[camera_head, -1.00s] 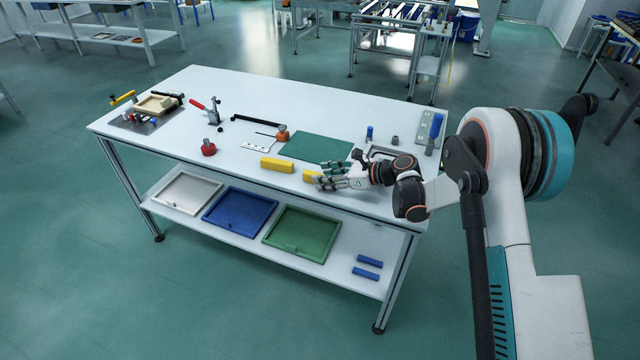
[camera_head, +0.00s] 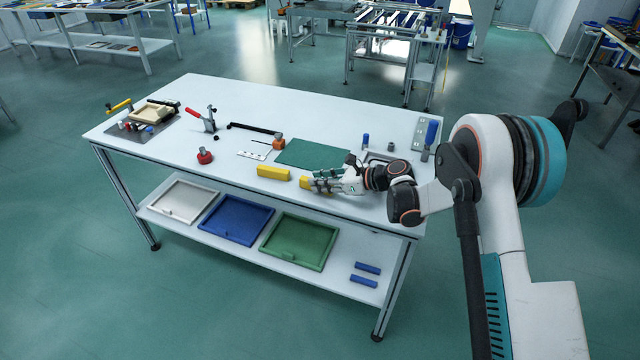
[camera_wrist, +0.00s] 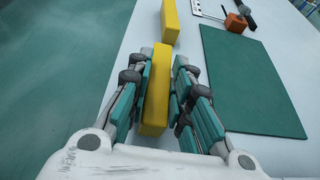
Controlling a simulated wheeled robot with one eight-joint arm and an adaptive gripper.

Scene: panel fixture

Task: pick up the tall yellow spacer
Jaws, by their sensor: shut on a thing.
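A yellow spacer (camera_wrist: 156,92) stands between the finger pads of my gripper (camera_wrist: 159,88) in the wrist view, with pads on both sides. In the head view my gripper (camera_head: 309,183) is shut on this spacer near the table's front edge, and only its left end (camera_head: 304,183) shows. Whether it touches the table cannot be told. A second yellow spacer (camera_head: 273,173) lies on the table to the left, apart from my gripper; it also shows beyond the held one in the wrist view (camera_wrist: 169,22).
A green mat (camera_head: 314,152) lies behind my gripper. A red-knobbed part (camera_head: 205,157) and an orange block (camera_head: 278,144) stand to the left. Blue and grey parts stand at the right. Trays sit on the shelf below. The table's left middle is mostly clear.

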